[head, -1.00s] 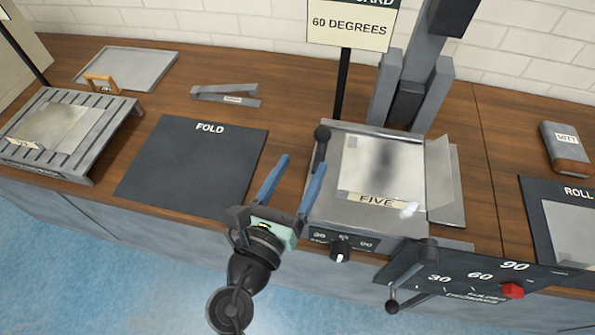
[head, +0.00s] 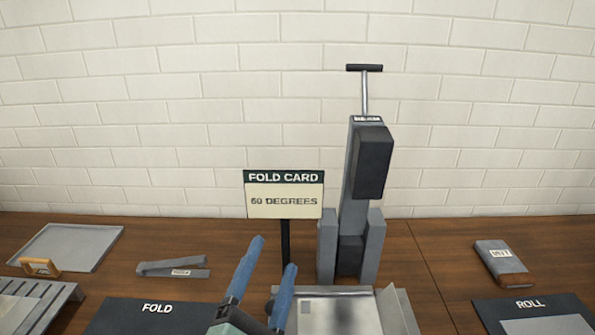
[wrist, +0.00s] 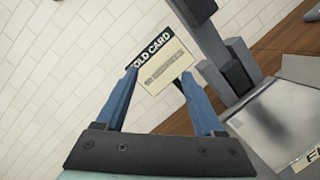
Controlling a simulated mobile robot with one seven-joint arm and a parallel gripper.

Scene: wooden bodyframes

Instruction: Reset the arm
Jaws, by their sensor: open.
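My gripper (head: 265,285) is at the bottom middle of the head view, with its two blue fingers pointing up and spread apart. It is open and empty. In the wrist view the fingers (wrist: 158,95) frame the lower part of the fold card sign (wrist: 160,62), which stands beyond them. In the head view the sign (head: 284,195) reads "FOLD CARD 60 DEGREES" and is on a dark post behind the gripper. The rest of my arm is out of the head view.
A grey press (head: 357,210) with a T-handle stands behind the metal plate station (head: 345,315), right of the gripper. The FOLD mat (head: 130,318), tongs (head: 172,268), tray (head: 70,246) and slatted rack (head: 45,308) are left.

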